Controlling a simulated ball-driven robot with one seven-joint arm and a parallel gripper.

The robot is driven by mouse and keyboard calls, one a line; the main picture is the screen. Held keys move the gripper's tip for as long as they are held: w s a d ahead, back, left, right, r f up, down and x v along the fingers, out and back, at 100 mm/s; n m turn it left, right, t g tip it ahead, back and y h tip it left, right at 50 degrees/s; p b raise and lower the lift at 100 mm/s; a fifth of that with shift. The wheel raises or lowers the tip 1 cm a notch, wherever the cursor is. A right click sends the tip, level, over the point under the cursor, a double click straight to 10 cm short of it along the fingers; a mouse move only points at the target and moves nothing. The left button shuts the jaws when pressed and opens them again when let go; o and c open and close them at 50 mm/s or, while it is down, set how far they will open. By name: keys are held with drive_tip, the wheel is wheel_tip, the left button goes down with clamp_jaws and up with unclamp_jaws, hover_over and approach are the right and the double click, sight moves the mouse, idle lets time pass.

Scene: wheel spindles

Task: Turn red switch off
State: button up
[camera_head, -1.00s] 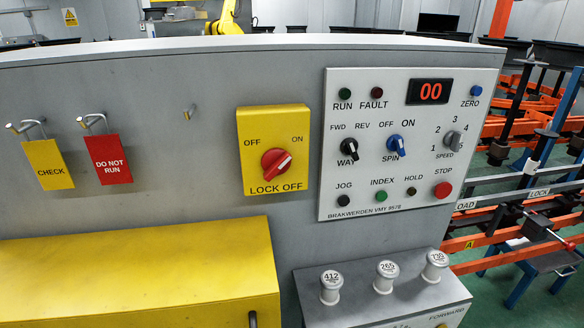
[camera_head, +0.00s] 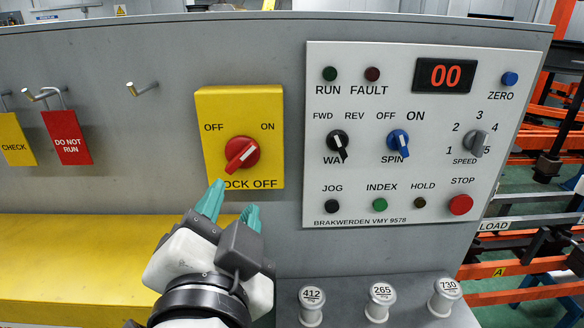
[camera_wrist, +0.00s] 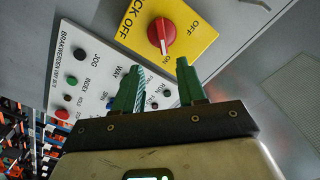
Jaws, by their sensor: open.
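The red switch (camera_head: 242,153) is a round knob on a yellow LOCK OFF plate (camera_head: 212,110) marked OFF at upper left and ON at upper right. Its white stripe slants from lower left to upper right, in line with the ON side. It also shows in the wrist view (camera_wrist: 161,36). My gripper (camera_head: 234,198) is open and empty, its green fingers just below the plate in the head view and covering part of the lettering. In the wrist view my gripper (camera_wrist: 160,68) has its two fingers apart, with the knob beyond them.
A control panel (camera_head: 290,130) with knobs, buttons and a 00 display is right of the plate. Hooks at left hold a yellow CHECK tag (camera_head: 16,140) and a red DO NOT RUN tag (camera_head: 67,137). White spools (camera_head: 381,302) stand below the panel. A yellow cover (camera_head: 70,260) juts out at lower left.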

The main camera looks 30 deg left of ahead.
sight(243, 159)
drive_tip(key=x, duration=0.7)
drive_tip(key=p+x, duration=0.1)
drive_tip(key=x, duration=0.2)
drive_tip(key=shift+w+a+r, duration=0.25)
clamp_jaws()
